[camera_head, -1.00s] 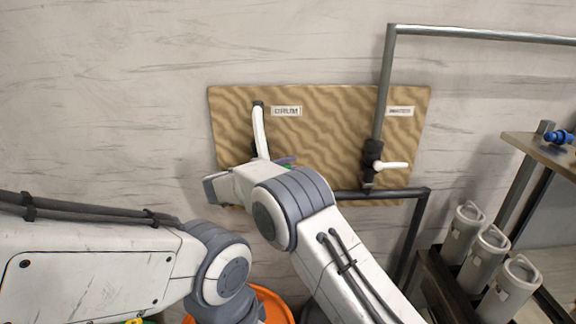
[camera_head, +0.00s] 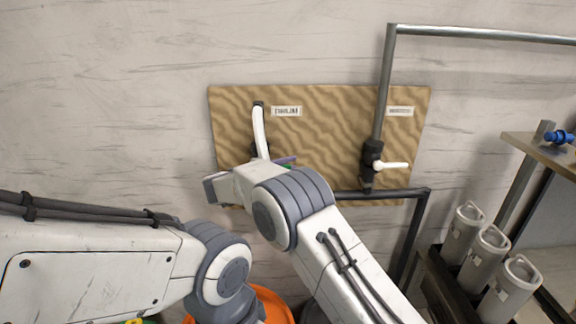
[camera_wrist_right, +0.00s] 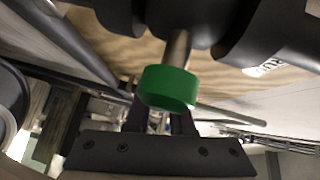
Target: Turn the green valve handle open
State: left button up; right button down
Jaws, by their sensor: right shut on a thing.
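The green valve handle (camera_wrist_right: 168,88) shows in the right wrist view as a short green cylinder on a metal stem. In the head view only a sliver of green (camera_head: 291,167) shows behind my right arm. My right gripper (camera_wrist_right: 160,118) is shut on the green handle, its dark fingers reaching up to it from below in the wrist view. In the head view the gripper is mostly hidden behind my own wrist. How far the valve is turned cannot be seen. My left arm comes in at lower left, its gripper out of view.
A wood-patterned board (camera_head: 325,135) on the wall carries two white lever handles, one upright (camera_head: 260,132) and one sideways (camera_head: 393,165). Dark pipes (camera_head: 412,230) run beside it. Grey canisters (camera_head: 490,250) and a shelf (camera_head: 545,150) stand at right. An orange rim (camera_head: 272,302) shows below.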

jog(key=shift+a+f, duration=0.1)
jog(key=shift+a+r+n+t+h+b, duration=0.2)
jog(key=shift+r+n+t+h+b, duration=0.25)
jog(key=shift+r+n+t+b, duration=0.65)
jog(key=shift+a+r+n+t+h+b, duration=0.15)
jog(key=shift+r+n+t+h+b, duration=0.45)
jog(key=shift+b, duration=0.9)
jog(key=shift+a+r+n+t+h+b, duration=0.2)
jog(key=shift+r+n+t+h+b, duration=0.25)
jog(key=shift+n+b, duration=0.75)
jog(key=shift+r, duration=0.1)
jog(key=c, duration=0.8)
grip_release()
jog(key=shift+r, duration=0.1)
